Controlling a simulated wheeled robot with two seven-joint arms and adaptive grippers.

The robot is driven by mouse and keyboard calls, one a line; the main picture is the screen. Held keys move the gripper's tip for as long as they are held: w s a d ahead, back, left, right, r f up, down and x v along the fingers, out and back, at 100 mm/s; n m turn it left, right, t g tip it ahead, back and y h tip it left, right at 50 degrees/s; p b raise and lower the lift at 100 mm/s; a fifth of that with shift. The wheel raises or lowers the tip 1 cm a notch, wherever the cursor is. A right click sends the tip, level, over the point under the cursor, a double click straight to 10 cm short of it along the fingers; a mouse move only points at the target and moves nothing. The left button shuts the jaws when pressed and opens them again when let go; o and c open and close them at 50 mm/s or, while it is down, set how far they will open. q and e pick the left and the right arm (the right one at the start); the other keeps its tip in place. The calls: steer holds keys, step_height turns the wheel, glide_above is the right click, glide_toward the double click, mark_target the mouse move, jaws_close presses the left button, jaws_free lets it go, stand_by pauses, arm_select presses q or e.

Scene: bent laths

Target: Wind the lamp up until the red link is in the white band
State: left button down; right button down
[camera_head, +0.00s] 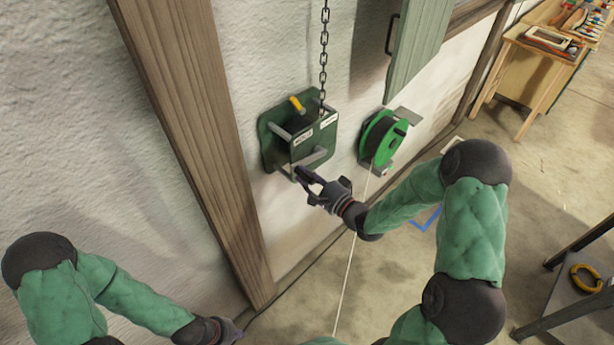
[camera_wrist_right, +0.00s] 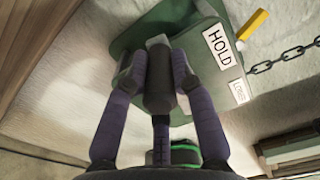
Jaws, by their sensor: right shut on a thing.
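A green winch (camera_head: 270,140) is fixed to the pale wall, and a dark chain (camera_head: 323,50) runs up from it out of view. Its yellow lever (camera_head: 297,103) stands out at the top; in the right wrist view the lever (camera_wrist_right: 252,25) is beside the HOLD label (camera_wrist_right: 222,46), with a LOWER label (camera_wrist_right: 238,91) further along. My right gripper (camera_head: 304,178) is at the winch's lower front, its fingers shut around the dark crank grip (camera_wrist_right: 159,85). My left gripper (camera_head: 238,333) is low at the bottom edge, empty-looking and far from the winch. The lamp, red link and white band are not in view.
A green reel (camera_head: 383,138) with a pale line hangs on the wall right of the winch. A wooden post (camera_head: 195,120) stands to the left, a green shutter (camera_head: 418,40) above right. A workbench (camera_head: 545,50) is at the far right.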

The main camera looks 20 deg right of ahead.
steer(key=shift+w+r, duration=0.1)
steer(key=shift+r, duration=0.1)
steer(key=c, duration=1)
jaws_free()
steer(key=shift+f, duration=0.1)
steer(key=shift+s+d, duration=0.15)
steer(key=shift+s, duration=0.1)
steer(key=v, duration=1.1)
steer(key=shift+s, duration=0.3)
